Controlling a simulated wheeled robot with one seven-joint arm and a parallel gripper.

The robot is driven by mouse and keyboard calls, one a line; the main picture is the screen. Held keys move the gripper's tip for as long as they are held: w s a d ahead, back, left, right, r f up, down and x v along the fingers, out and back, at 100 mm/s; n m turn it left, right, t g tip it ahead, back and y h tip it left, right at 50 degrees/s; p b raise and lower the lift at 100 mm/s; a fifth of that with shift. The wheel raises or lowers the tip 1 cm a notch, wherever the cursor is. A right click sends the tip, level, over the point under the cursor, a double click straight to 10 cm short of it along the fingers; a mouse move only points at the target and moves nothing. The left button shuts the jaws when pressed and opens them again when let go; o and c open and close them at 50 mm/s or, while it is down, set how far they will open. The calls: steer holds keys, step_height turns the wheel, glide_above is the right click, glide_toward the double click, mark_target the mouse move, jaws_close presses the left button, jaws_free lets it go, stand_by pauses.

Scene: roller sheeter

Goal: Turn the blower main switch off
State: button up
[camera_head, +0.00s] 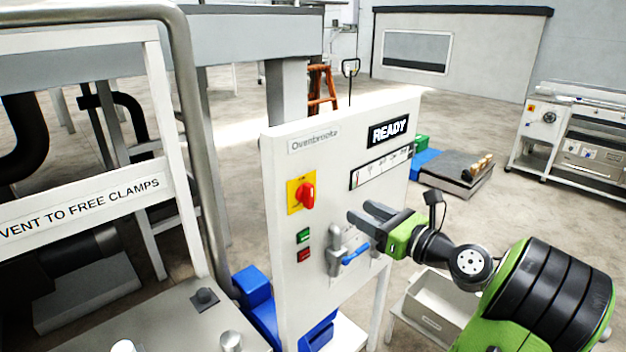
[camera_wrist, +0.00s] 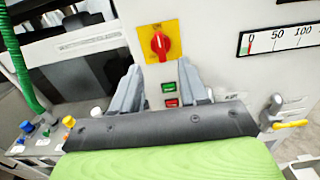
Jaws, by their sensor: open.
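The main switch is a red rotary knob (camera_head: 306,196) on a yellow plate (camera_head: 293,190), on the white upright panel (camera_head: 277,255). In the wrist view the knob (camera_wrist: 160,43) has its grip roughly upright, above and between my fingertips. My gripper (camera_head: 358,212) is open and empty, to the right of the switch in the head view and apart from it. The fingers (camera_wrist: 158,68) point toward the panel. A green button (camera_head: 303,236) and a red button (camera_head: 304,255) sit below the switch; in the wrist view they show between the fingers.
A valve with a blue lever (camera_head: 355,254) sticks out of the panel below my gripper. A gauge strip (camera_head: 380,167) and a READY display (camera_head: 388,131) are above it. A yellow lever (camera_wrist: 290,124) shows at right in the wrist view. A grey bin (camera_head: 440,300) stands below my arm.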

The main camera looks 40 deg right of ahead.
mark_target(312, 188)
steer(key=w, duration=1)
steer(key=w+p, duration=0.1)
steer(key=w, duration=0.4)
steer(key=shift+a, duration=0.35)
steer(key=shift+f, duration=0.1)
steer(key=c, duration=0.7)
